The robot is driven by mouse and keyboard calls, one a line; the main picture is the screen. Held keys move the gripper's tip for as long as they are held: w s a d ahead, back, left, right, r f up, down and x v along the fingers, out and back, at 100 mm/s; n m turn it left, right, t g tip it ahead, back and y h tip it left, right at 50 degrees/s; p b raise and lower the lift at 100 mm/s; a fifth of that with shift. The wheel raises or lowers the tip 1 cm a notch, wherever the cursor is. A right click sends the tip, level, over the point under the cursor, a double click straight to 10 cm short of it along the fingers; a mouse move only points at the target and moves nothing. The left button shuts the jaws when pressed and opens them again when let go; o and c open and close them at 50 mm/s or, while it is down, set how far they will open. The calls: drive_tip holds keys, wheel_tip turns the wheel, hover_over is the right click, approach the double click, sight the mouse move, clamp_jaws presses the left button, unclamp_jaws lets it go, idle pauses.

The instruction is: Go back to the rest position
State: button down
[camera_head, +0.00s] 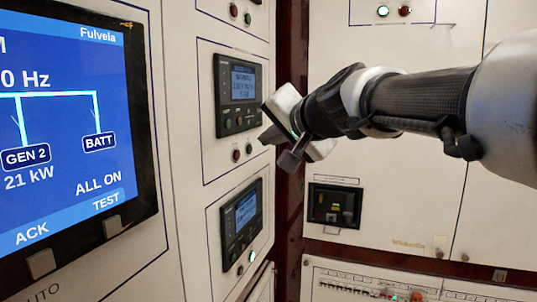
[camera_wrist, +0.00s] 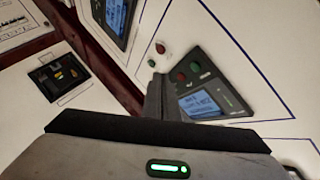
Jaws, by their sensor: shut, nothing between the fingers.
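My gripper (camera_head: 270,122) is shut and empty at the end of my outstretched arm, which comes in from the right in the head view. It is in front of the upper controller module (camera_head: 238,95), close to its lower right side; I cannot tell whether it touches the panel. In the wrist view the dark fingers of my gripper (camera_wrist: 157,97) stand together in front of the panel. A module with a lit screen (camera_wrist: 208,101) and red and green buttons is just right of them.
A large blue touchscreen (camera_head: 70,130) fills the left. A lower controller module (camera_head: 241,222) sits under the upper one. A black breaker (camera_head: 334,205) is on the right cabinet, above a row of switches (camera_head: 370,290). The space before the right cabinet's lower door looks clear.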

drive_tip(key=s+d+f+n+g+h+p, duration=0.1)
drive_tip(key=s+d+f+g+h+p, duration=0.1)
drive_tip(key=s+d+f, duration=0.3)
drive_tip(key=s+d+f+n+g+h+p, duration=0.2)
drive_tip(key=s+f, duration=0.5)
drive_tip(key=s, duration=0.6)
drive_tip(key=s+d+f+n+g+h+p, duration=0.2)
drive_tip(key=s+d+f, duration=0.4)
drive_tip(key=s, duration=0.3)
drive_tip(key=shift+d+f+g+p, duration=0.15)
drive_tip(key=shift+d+g+p, duration=0.55)
drive_tip(key=shift+d, duration=0.15)
idle(3.6)
